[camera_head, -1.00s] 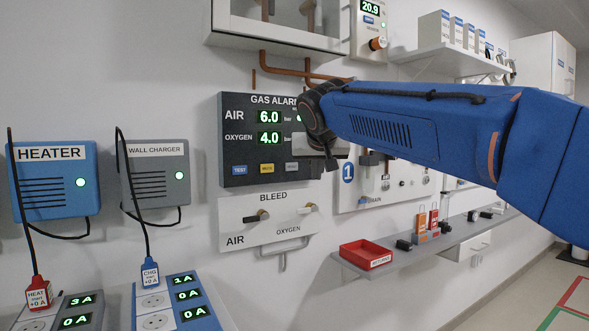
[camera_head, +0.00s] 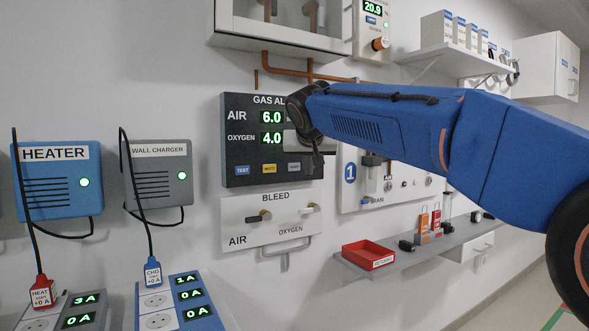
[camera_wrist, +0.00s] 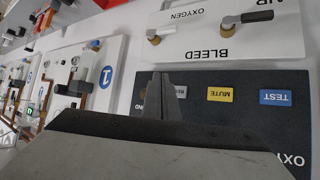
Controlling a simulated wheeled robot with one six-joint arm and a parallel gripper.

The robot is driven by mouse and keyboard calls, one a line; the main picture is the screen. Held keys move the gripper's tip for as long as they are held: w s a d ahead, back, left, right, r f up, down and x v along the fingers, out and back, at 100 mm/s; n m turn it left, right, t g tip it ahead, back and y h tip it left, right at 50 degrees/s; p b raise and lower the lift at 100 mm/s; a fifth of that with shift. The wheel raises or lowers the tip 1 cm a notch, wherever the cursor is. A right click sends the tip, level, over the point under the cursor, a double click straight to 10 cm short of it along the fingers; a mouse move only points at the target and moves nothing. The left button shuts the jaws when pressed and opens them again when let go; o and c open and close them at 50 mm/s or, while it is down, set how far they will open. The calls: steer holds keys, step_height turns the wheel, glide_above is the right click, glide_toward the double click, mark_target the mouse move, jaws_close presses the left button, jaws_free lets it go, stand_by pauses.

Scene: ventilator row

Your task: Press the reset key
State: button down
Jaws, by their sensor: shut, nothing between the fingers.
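The dark gas alarm panel (camera_head: 240,160) hangs on the wall, with green readouts 6.0 and 4.0. Its lower row holds a blue TEST key (camera_head: 242,170), a yellow MUTE key (camera_head: 269,168) and a grey reset key (camera_head: 293,167). In the wrist view the panel is upside down, and the reset key (camera_wrist: 180,91) is partly hidden by my finger. My gripper (camera_head: 317,158) is shut and empty, at the panel's lower right, just right of the reset key. In the wrist view my gripper (camera_wrist: 163,85) overlaps the panel's key row; I cannot tell whether it touches.
Below the panel is the bleed plate (camera_head: 240,220) with two valve levers. To the right are a white board marked 1 (camera_head: 365,200) and a shelf with a red tray (camera_head: 366,255). A glass-fronted cabinet (camera_head: 280,38) hangs above. A heater (camera_head: 55,205) and wall charger (camera_head: 160,200) are left.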

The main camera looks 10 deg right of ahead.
mark_target(299, 165)
steer(key=shift+w+a, duration=0.25)
steer(key=shift+w, duration=0.45)
steer(key=shift+w+a, duration=0.2)
steer(key=shift+w, duration=0.5)
steer(key=shift+w+a, duration=0.25)
steer(key=shift+w, duration=0.45)
steer(key=shift+w, duration=0.1)
stand_by(0.5)
steer(key=shift+w+a, duration=0.15)
steer(key=shift+w, duration=0.15)
steer(key=shift+w+a, duration=0.1)
steer(key=shift+w, duration=0.2)
stand_by(0.6)
steer(key=shift+s, duration=0.15)
steer(key=shift+s+d, duration=0.25)
steer(key=shift+s, duration=0.3)
stand_by(0.4)
steer(key=s, duration=0.1)
steer(key=s+d, duration=0.1)
steer(key=s, duration=0.2)
steer(key=shift+s+d, duration=0.25)
steer(key=shift+s, duration=0.15)
